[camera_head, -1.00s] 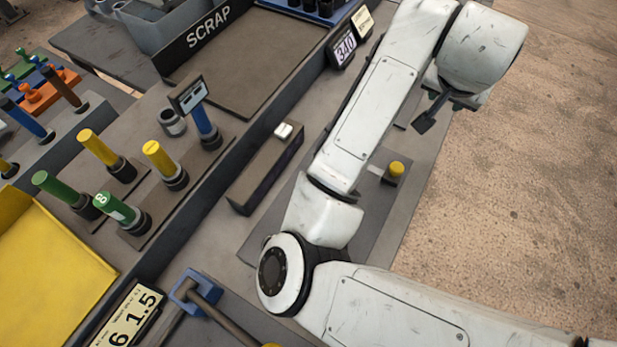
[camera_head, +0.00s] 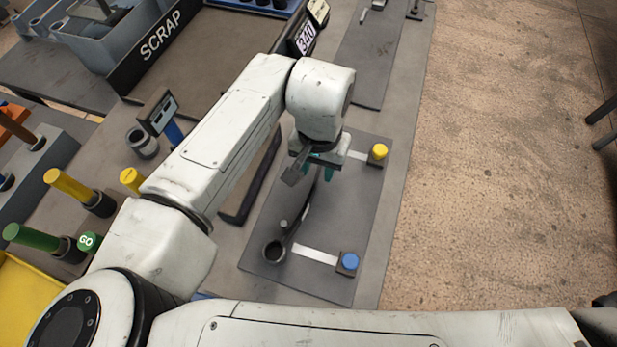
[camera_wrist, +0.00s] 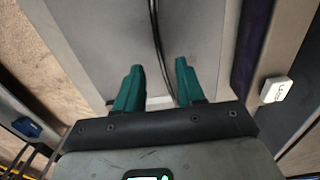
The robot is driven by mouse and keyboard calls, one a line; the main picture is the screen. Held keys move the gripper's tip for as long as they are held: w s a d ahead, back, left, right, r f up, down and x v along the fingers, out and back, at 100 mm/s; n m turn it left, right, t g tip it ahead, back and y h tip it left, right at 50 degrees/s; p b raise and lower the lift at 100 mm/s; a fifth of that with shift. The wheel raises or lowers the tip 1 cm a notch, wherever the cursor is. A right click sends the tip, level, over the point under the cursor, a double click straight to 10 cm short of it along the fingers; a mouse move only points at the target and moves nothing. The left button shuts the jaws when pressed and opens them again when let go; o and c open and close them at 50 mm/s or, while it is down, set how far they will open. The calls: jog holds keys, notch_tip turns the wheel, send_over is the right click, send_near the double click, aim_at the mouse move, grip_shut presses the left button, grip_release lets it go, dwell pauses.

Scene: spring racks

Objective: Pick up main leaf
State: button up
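A long dark curved strip, which looks like the main leaf (camera_head: 301,218), lies on a grey mat (camera_head: 350,215) in the head view. One end is near a dark round eye or cup, and its far end is hidden behind my gripper (camera_head: 323,168). The strip also shows in the wrist view (camera_wrist: 157,42), running up from between the teal fingertips. My gripper (camera_wrist: 158,72) is open and empty, its two fingers apart on either side of the strip's line. The fingers appear above the strip; I cannot tell the height.
A yellow-capped post (camera_head: 379,151) and a blue-capped post (camera_head: 348,261) stand at the mat's right edge. A white-topped block (camera_wrist: 276,89) is right of my fingers. Green and yellow handles stand in a rack at left. A scrap tray (camera_head: 235,45) lies behind.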

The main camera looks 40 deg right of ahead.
aim_at(316, 179)
jog(key=shift+a+f+p, duration=0.2)
jog(key=shift+f+p, duration=0.4)
jog(key=shift+f, duration=2.25)
jog(key=shift+c, duration=0.5)
grip_shut()
jog(key=shift+r, duration=0.1)
